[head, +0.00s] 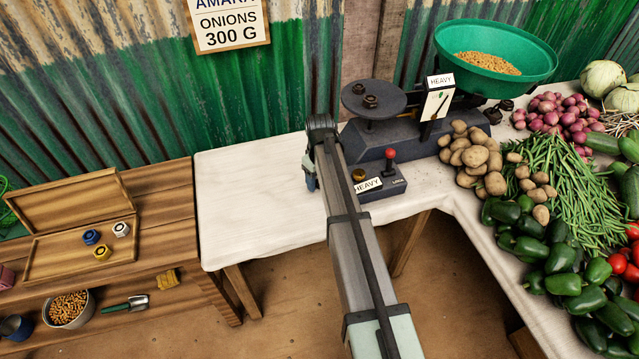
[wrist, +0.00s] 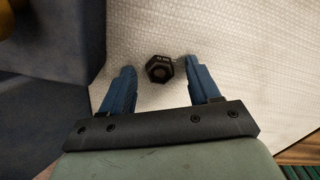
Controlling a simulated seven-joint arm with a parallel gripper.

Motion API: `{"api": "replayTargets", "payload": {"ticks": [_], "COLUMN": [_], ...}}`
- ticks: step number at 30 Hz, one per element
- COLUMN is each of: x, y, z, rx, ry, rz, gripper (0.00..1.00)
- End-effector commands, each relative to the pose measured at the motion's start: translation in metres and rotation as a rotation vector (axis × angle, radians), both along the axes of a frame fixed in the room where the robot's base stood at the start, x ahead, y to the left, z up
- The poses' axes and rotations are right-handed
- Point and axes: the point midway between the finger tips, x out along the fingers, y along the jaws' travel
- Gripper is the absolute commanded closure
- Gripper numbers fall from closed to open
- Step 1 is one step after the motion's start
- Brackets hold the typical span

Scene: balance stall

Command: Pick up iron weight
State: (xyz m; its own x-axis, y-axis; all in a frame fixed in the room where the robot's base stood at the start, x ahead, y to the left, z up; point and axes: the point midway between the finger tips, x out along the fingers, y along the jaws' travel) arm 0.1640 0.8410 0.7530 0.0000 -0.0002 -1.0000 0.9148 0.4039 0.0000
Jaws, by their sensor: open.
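A dark hexagonal iron weight (wrist: 160,69) stands on the white cloth in the wrist view, seen from above. My gripper (wrist: 159,64) is open, with one blue finger on each side of the weight in the picture. A gap shows between the weight and each finger; I cannot tell how far the fingertips are above the cloth. In the head view my gripper (head: 311,176) is mostly covered by my arm, and this weight is hidden. Two other dark weights (head: 370,101) sit on the scale's round plate (head: 388,107).
The dark scale (head: 375,140) stands close right of my gripper, with a green pan (head: 488,45) of grain. A red-knobbed box (head: 395,180) sits in front. Vegetables fill the right. The white table (head: 250,200) is clear to the left; a wooden tray (head: 60,265) holds small coloured weights.

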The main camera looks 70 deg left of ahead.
Motion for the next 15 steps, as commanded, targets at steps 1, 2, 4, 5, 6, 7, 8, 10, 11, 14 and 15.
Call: {"api": "replayTargets", "payload": {"ticks": [1,2,4,5,6,7,8,10,11,14,15], "x": [0.0000,0.0000,0.0000,0.0000,0.0000,0.0000,0.0000,0.0000,0.0000,0.0000,0.0000], "y": [0.0000,0.0000,0.0000,0.0000,0.0000,0.0000,0.0000,0.0000,0.0000,0.0000,0.0000], "z": [0.0003,0.0003,0.0003,0.0003,0.0004,0.0004,0.0004,0.0004,0.0004,0.0005,0.0005], "rx": [0.000,0.000,0.000,0.000,0.000,0.000,0.000,0.000,0.000,0.000,0.000], "ry": [0.000,0.000,0.000,0.000,0.000,0.000,0.000,0.000,0.000,0.000,0.000], "rz": [0.000,0.000,0.000,0.000,0.000,0.000,0.000,0.000,0.000,0.000,0.000], "gripper": [0.39,0.39,0.43,0.46,0.50,0.53,0.56,0.62,0.65,0.75,0.79]}}
